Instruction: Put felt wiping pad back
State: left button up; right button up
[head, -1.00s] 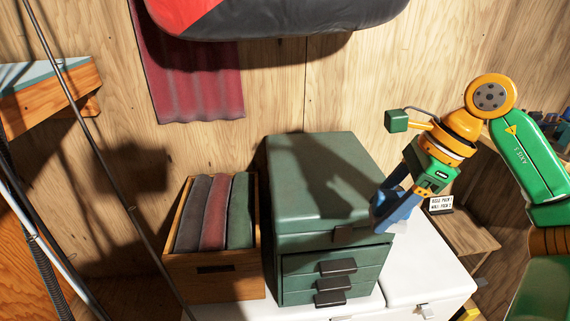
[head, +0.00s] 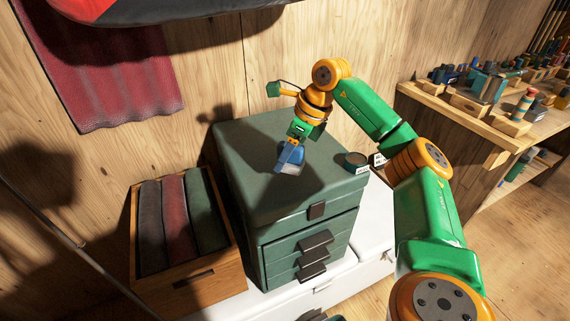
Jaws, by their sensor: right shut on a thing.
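My right gripper (head: 289,163) has blue fingers and points down over the top of the green chest (head: 250,140). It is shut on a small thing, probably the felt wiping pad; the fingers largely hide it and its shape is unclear. I cannot tell whether it touches the lid. A wooden box (head: 190,285) left of the chest holds grey, red and green cloth rolls (head: 175,213).
The chest's drawers are shut, with dark handles (head: 314,262). A wooden shelf (head: 480,115) crowded with small items stands at the right. The chest stands on a white surface (head: 372,240).

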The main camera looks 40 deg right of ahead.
aim_at(285, 166)
notch_tip(285, 166, down, 3)
jog(key=shift+w+f, duration=0.1)
jog(key=shift+f, duration=0.1)
jog(key=shift+f, duration=0.1)
jog(key=o, duration=1.2)
